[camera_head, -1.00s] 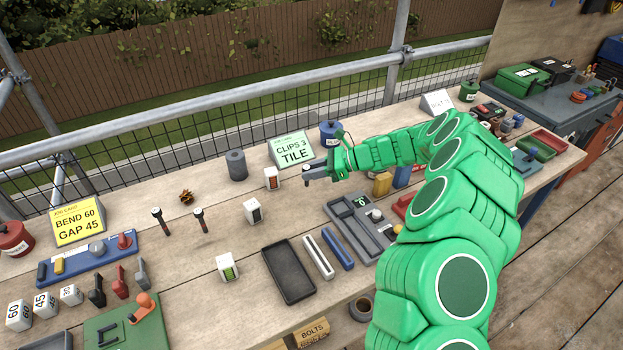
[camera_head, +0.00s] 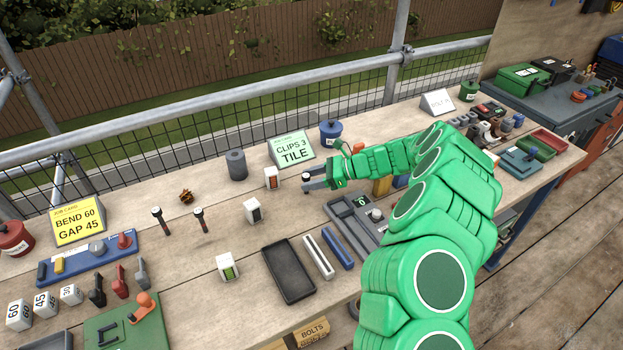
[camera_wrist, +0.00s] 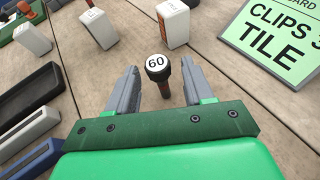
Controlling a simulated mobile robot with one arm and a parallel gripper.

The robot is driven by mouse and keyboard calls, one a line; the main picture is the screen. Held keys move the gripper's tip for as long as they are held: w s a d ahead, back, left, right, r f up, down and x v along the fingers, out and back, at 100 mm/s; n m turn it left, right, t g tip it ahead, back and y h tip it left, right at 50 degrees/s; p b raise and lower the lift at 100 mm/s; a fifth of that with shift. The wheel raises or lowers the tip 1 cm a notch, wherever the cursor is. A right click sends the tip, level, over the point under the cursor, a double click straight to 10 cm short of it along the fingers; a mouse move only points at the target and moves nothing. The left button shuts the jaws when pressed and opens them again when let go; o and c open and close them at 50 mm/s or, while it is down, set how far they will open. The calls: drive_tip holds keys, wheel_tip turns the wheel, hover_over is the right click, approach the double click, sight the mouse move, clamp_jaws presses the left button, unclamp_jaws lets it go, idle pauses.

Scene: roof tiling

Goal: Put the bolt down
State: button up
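Two other bolts (camera_head: 201,219) stand left on the wooden bench. White blocks (camera_head: 254,211) are near my gripper, with the green CLIPS 3 TILE card (camera_head: 292,149) behind. A dark tray (camera_head: 288,271) and a grey device (camera_head: 352,222) are in front. Bare bench lies around the bolts.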

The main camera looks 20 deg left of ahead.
drive_tip(key=shift+r, duration=0.15)
drive_tip(key=v, duration=1.2)
